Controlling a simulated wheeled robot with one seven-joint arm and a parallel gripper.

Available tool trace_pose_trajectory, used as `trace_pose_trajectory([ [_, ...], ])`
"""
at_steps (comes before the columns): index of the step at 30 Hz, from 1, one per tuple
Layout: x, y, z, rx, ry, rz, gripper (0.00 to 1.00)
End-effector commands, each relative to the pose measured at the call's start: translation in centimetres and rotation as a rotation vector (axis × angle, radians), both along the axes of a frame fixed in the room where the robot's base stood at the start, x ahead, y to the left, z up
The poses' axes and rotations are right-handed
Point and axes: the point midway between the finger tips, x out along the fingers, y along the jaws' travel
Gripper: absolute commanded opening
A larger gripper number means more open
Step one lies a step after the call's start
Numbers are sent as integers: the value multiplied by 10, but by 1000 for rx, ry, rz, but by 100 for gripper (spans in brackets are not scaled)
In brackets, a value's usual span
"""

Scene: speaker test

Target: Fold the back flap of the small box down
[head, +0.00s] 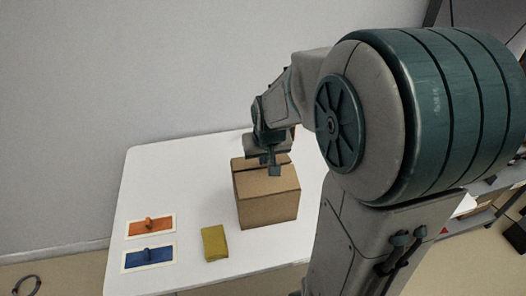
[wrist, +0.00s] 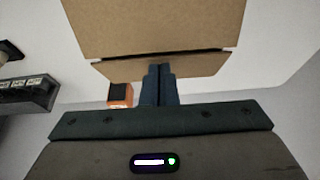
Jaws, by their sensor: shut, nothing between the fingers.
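The small brown cardboard box (head: 268,208) stands on the white table. Its top looks covered by a broad front panel, with a dark gap line towards the back. Behind that line is a narrower strip, the back flap (head: 246,163), which looks nearly level; its exact angle is hard to tell. In the wrist view the broad top panel (wrist: 155,25) and the back flap (wrist: 205,66) show with the thin gap between them. My gripper (head: 275,172) is shut and empty, fingers pointing down at the back of the box top. In the wrist view its fingertips (wrist: 158,68) overlap the flap; contact is unclear.
An orange plate with a knob (head: 150,226), a blue one (head: 148,257) and a yellow block (head: 215,243) lie left of the box. The wrist view shows an orange block with a black top (wrist: 120,95) and a grey labelled bar (wrist: 28,92). The table's left back is clear.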

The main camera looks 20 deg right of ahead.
Motion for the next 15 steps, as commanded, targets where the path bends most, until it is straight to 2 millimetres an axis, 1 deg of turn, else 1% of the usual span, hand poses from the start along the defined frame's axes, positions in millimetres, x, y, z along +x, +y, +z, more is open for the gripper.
trace_pose_trajectory([
  [3, 0, 0, 8, 0, -1, 0, 0],
  [11, 1, 0, 15, 0, 0, 0, 0],
  [15, 3, 0, 30, 0, -1, 1, 0],
])
